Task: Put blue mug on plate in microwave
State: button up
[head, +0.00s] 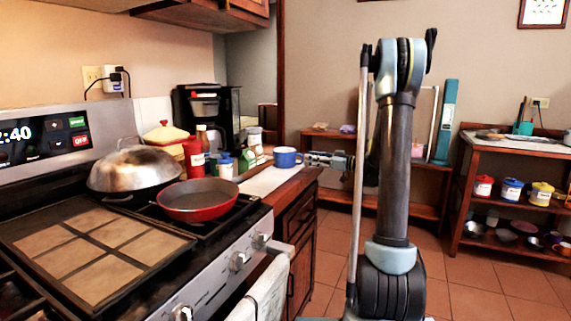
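The blue mug (285,158) stands upright on the counter past the stove, near the counter's right end. Its handle seems to point right. My gripper (311,158) is just right of the mug at about the same height and points left toward it. It is small in the picture and partly behind my arm, so I cannot tell whether it is open, shut or touching the mug's handle. No microwave or plate for the mug can be made out in this view.
A red pan (200,200) and a domed metal wok (134,170) sit on the stove. A shelf unit (520,145) is at the right. Tiled floor (475,300) is clear between them.

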aim_at(302, 156)
jog(key=x, duration=0.5)
jog(key=shift+r, duration=0.2)
grip_shut()
